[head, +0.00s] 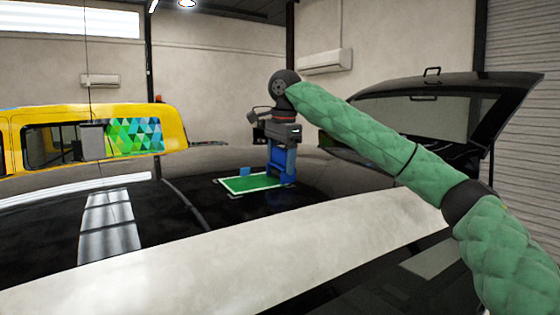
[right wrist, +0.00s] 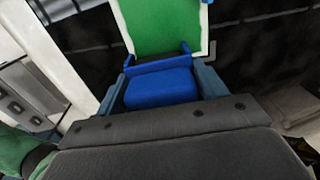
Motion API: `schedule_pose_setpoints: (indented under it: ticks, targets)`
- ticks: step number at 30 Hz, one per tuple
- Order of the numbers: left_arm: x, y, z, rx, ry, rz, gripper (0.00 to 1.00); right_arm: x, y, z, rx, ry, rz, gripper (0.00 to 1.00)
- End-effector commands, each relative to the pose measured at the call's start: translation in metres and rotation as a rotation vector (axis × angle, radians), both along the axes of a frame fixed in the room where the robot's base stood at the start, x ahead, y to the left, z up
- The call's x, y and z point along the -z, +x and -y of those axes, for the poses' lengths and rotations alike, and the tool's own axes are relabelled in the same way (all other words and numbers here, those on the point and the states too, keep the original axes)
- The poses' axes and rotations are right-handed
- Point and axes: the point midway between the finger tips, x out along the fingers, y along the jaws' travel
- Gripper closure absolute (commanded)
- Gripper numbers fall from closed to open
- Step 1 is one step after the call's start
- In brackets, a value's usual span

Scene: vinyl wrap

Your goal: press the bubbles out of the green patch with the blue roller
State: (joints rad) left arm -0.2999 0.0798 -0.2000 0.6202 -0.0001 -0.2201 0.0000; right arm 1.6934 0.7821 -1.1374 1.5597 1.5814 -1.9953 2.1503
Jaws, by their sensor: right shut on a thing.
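The green patch (head: 250,184) has a white border and lies on a glossy black car surface. It also shows in the right wrist view (right wrist: 160,27), partly cut off at the top. The blue roller (right wrist: 160,86) is between the fingers of my right gripper (head: 281,178), which is shut on it. In the head view the gripper points down at the right end of the patch. The roller's front bar overlaps the patch's near edge in the right wrist view; I cannot tell whether it touches. No bubbles can be made out. My left gripper is not in view.
A small blue object (head: 245,171) is at the patch's far edge. A pale panel (head: 190,262) crosses the foreground. A yellow vehicle (head: 88,118) stands at the left, and a raised black hatch (head: 440,100) at the right. The black surface left of the patch is clear.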

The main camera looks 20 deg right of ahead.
Motion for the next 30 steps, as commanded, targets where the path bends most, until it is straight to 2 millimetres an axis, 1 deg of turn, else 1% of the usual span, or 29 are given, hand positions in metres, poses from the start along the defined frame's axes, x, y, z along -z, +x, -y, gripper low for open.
schedule_pose_setpoints:
  ticks: [5,25,30]
  targets:
    - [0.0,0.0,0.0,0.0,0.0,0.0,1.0,-0.008,-0.001,0.0,0.0,0.0,0.001,0.48]
    - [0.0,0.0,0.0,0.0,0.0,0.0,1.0,-0.062,-0.007,0.001,0.0,-0.001,0.001,0.48]
    - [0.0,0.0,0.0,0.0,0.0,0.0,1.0,-0.069,-0.008,0.001,0.0,0.0,0.001,0.48]
